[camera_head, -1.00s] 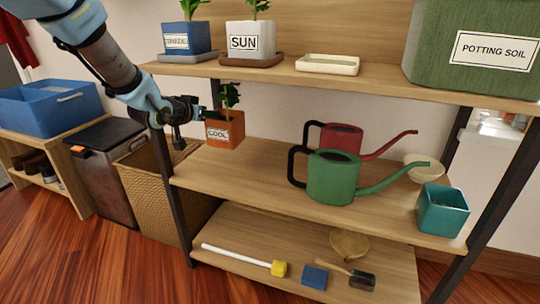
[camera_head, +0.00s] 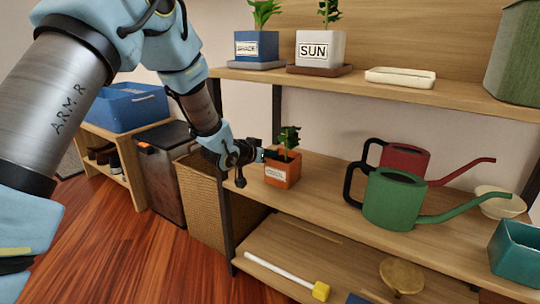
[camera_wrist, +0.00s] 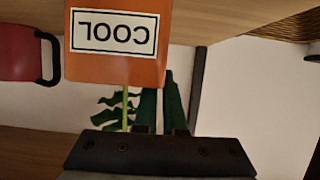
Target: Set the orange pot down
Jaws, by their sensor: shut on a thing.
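The orange pot (camera_head: 283,174) with a white label and a green plant stands upright at the left end of the middle shelf board (camera_head: 330,205). Its base is at the board's surface or very close above it; I cannot tell if it touches. My gripper (camera_head: 268,156) comes in from the left and is shut on the pot at its upper part, near the plant. In the wrist view the orange pot (camera_wrist: 85,68) appears upside down with its label reading COOL. The dark gripper (camera_wrist: 160,132) lies across the bottom there, and its grip is partly hidden.
A green watering can (camera_head: 392,200) and a red one (camera_head: 405,158) stand right of the pot. The upper board (camera_head: 350,85) holds a blue pot (camera_head: 257,46), a white SUN pot (camera_head: 320,50) and an empty cream tray (camera_head: 400,77). A dark post (camera_head: 277,115) rises behind the pot.

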